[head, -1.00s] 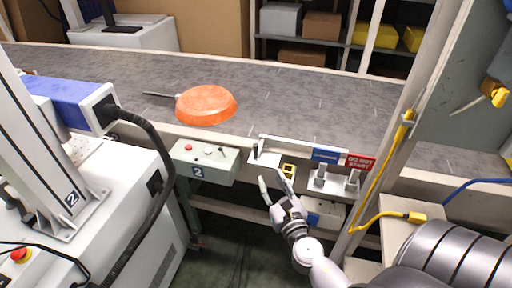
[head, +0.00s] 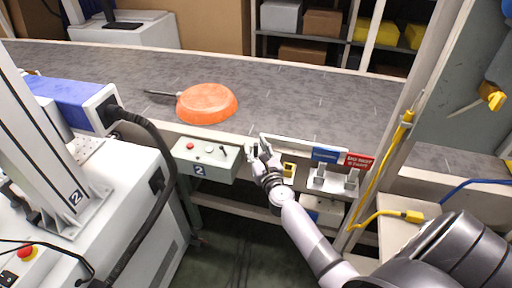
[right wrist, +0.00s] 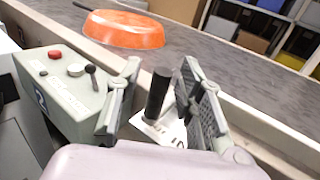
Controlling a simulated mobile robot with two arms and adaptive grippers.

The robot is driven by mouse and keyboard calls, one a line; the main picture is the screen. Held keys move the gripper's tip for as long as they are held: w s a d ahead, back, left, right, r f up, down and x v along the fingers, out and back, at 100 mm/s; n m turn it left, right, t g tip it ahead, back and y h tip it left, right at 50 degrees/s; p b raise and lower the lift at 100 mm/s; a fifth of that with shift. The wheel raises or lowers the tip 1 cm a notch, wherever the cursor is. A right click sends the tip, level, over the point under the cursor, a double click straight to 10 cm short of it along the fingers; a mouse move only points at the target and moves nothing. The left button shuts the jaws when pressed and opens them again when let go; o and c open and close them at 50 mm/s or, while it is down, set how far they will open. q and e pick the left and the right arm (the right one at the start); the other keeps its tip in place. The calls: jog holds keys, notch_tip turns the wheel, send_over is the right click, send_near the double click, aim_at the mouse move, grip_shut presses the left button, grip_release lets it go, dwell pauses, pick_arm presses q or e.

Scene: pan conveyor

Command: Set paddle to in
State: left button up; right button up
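The paddle's black upright handle (right wrist: 158,95) stands on a white plate with printed lettering (right wrist: 165,132) at the near edge of the conveyor. A long white bar (head: 300,146), which looks like the paddle, lies along that edge, to the right of the handle. My right gripper (head: 259,146) is at the handle. In the right wrist view its two fingers (right wrist: 158,92) are spread on either side of the handle, with gaps showing. The lettering is partly hidden by the fingers. My left gripper is not in view.
An orange pan (head: 208,102) rests on the grey conveyor (head: 300,90), its handle pointing left. A control box (head: 205,160) with a red button and small lever stands left of my right gripper. Blue and red signs (head: 358,162) and a post with yellow cable are on the right.

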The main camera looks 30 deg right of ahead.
grip_shut()
dwell(0.4)
dwell(0.4)
